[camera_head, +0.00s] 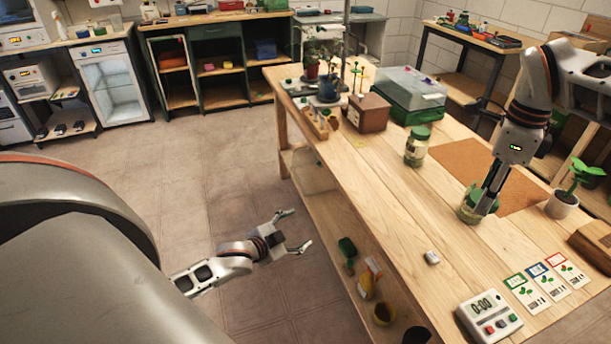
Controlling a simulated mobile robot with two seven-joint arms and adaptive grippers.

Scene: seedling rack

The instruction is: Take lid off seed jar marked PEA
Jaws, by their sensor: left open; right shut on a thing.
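Two glass jars stand on the wooden table. The farther jar (415,153) has a green lid and a pale label, and nothing touches it. The nearer jar (468,212) stands at the left edge of the brown mat. My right gripper (487,203) comes down over this nearer jar, shut on its green lid, and the fingers hide much of the top. The writing on both jars is too small to read, so I cannot tell which is marked PEA. My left gripper (294,231) is open and empty, left of the table and over the floor.
A white timer (488,315) and several seed cards (545,282) lie at the front right. A potted seedling (563,205) stands right of the brown mat (453,162). A small white block (432,257) lies in the otherwise clear front area. A wooden box (368,113) and green propagator (410,95) stand farther back.

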